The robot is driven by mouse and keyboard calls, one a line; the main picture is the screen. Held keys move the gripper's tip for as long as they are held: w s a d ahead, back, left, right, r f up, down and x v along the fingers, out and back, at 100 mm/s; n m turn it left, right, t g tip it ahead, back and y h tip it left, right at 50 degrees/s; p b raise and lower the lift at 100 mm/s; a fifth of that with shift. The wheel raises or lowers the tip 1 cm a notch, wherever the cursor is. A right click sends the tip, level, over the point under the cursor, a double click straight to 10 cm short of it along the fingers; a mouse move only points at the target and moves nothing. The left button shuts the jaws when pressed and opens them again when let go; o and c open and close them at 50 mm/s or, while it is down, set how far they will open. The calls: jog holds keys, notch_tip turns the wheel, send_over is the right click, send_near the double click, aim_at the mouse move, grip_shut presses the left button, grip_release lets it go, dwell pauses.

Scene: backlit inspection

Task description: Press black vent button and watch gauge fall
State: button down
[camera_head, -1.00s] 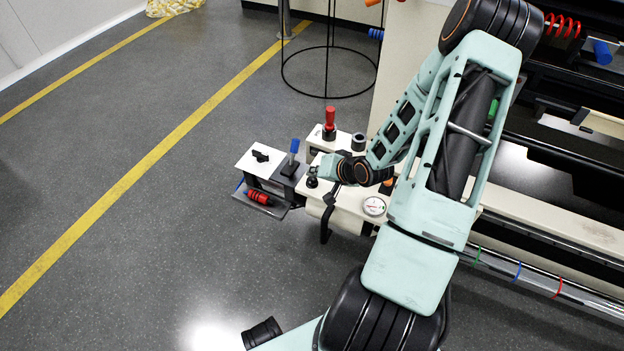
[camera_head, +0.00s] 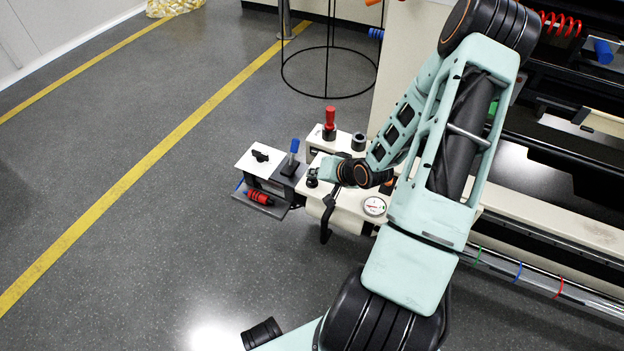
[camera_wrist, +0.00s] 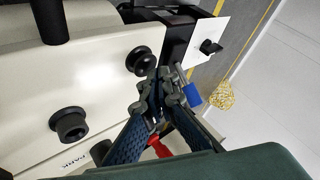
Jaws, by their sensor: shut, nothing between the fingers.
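A black round button (camera_wrist: 140,60) stands on the white panel in the wrist view, and it also shows at the panel's left end in the head view (camera_head: 312,182). My gripper (camera_wrist: 160,88) is shut and empty, its fingertips just beside the button in the picture. Whether they touch it I cannot tell. In the head view my gripper (camera_head: 319,174) is over the panel's left end, close to the button. A round white gauge (camera_head: 374,206) sits at the panel's front right; its needle is too small to read. The gauge does not show in the wrist view.
A red-handled lever (camera_head: 330,118) and a blue-handled lever (camera_head: 293,152) stand close to my gripper. A second black knob (camera_wrist: 70,123) is on the panel. A white box with a black switch (camera_head: 260,155) adjoins at left. Open floor lies left.

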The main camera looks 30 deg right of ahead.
aim_at(314, 181)
jog(key=shift+f, duration=0.45)
dwell(0.3)
jog(key=shift+r, duration=0.1)
jog(key=shift+r+p, duration=0.6)
jog(key=shift+r, duration=0.15)
notch_tip(314, 181, up, 5)
jog(key=p, duration=0.4)
jog(key=shift+p, duration=0.35)
dwell(0.6)
